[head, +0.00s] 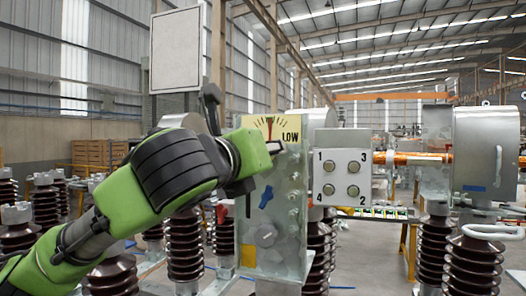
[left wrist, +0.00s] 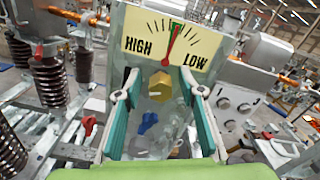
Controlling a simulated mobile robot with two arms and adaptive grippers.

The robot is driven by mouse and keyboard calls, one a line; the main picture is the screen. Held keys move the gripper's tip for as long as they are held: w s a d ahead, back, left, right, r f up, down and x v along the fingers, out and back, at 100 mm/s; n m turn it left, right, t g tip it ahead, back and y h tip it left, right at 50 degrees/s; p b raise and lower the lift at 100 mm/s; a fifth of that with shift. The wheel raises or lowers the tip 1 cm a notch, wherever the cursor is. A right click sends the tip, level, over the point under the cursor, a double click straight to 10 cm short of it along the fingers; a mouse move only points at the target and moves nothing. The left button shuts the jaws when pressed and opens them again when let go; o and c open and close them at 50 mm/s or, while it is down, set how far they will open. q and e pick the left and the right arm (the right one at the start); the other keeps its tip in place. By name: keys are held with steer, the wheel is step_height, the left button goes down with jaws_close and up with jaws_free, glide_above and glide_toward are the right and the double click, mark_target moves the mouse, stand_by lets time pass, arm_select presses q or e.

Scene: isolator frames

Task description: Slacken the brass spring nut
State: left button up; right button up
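The brass spring nut (left wrist: 160,86) shows in the left wrist view on the front of a grey metal housing, just below a yellow gauge plate (left wrist: 141,46) marked HIGH and LOW. The gauge's red needle stands near upright by a small green zone at the top of the scale. My left gripper (left wrist: 162,94) is open, with one finger on each side of the nut and visible gaps between. In the head view my left gripper (head: 262,151) is in front of the housing (head: 291,215), under the gauge plate (head: 257,124), and hides the nut. My right gripper is not in view.
A blue lever (head: 265,197) and a round knob (head: 264,235) sit lower on the housing. A box with bolts numbered 1 to 4 (head: 343,153) stands to its right. Brown ribbed insulators (head: 185,240) stand around. A large metal cylinder (head: 486,145) is at the right.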

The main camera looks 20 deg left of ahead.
arm_select(q)
jaws_close()
